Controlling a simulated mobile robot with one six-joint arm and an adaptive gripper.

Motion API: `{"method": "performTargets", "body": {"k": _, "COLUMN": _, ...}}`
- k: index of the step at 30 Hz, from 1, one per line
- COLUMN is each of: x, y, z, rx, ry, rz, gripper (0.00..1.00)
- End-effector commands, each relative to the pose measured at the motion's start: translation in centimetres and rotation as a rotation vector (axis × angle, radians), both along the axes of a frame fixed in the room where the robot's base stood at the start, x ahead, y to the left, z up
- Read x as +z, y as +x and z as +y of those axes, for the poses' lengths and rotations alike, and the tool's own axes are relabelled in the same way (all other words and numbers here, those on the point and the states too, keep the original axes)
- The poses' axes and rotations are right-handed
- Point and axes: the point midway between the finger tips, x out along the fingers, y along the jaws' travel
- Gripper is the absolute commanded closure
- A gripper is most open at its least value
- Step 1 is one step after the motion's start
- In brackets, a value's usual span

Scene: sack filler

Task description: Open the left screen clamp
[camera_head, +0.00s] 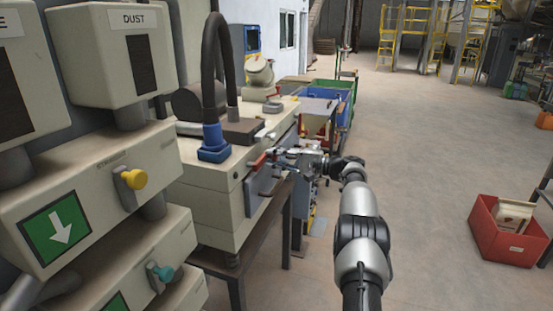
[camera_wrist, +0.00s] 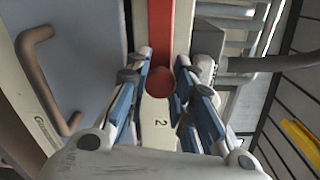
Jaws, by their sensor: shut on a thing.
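The screen machine (camera_head: 215,205) is a cream box on a dark stand, left of centre in the head view. A red clamp lever (camera_head: 258,160) shows on its front side. In the wrist view the red lever (camera_wrist: 160,35) runs down from the top edge and ends in a round red knob (camera_wrist: 159,82). My gripper (camera_head: 278,156) is at this lever. In the wrist view my gripper's blue-lined fingers (camera_wrist: 165,62) stand on both sides of the lever's end, shut on it. The clamp's latch and hook are hidden from view.
A bent brown handle (camera_wrist: 38,75) on a grey panel lies left of my fingers in the wrist view. A grey cylinder with a rod (camera_wrist: 208,42) is close on the right. A red crate (camera_head: 490,240) stands on the open floor at right.

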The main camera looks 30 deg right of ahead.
Motion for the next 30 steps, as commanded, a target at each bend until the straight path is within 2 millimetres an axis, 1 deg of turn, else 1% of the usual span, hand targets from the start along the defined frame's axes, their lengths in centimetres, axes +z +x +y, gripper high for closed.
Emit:
{"method": "performTargets", "body": {"k": 1, "x": 0.5, "y": 0.2, "z": 0.1, "rx": -0.003, "ry": -0.001, "rz": -0.007, "gripper": 1.00}}
{"method": "performTargets", "body": {"k": 2, "x": 0.5, "y": 0.2, "z": 0.1, "rx": -0.003, "ry": -0.001, "rz": -0.007, "gripper": 1.00}}
{"method": "performTargets", "body": {"k": 3, "x": 0.5, "y": 0.2, "z": 0.1, "rx": -0.003, "ry": -0.002, "rz": -0.008, "gripper": 0.75}}
{"method": "performTargets", "body": {"k": 12, "x": 0.3, "y": 0.1, "z": 0.1, "rx": -0.002, "ry": -0.001, "rz": -0.005, "gripper": 0.56}}
{"method": "performTargets", "body": {"k": 23, "x": 0.2, "y": 0.0, "z": -0.1, "rx": -0.002, "ry": -0.001, "rz": -0.002, "gripper": 0.56}}
{"method": "performTargets", "body": {"k": 26, "x": 0.2, "y": -0.6, "z": -0.6, "rx": -0.003, "ry": -0.001, "rz": -0.002, "gripper": 0.56}}
{"method": "performTargets", "body": {"k": 30, "x": 0.3, "y": -2.6, "z": -2.0, "rx": -0.006, "ry": 0.000, "rz": -0.002, "gripper": 0.56}}
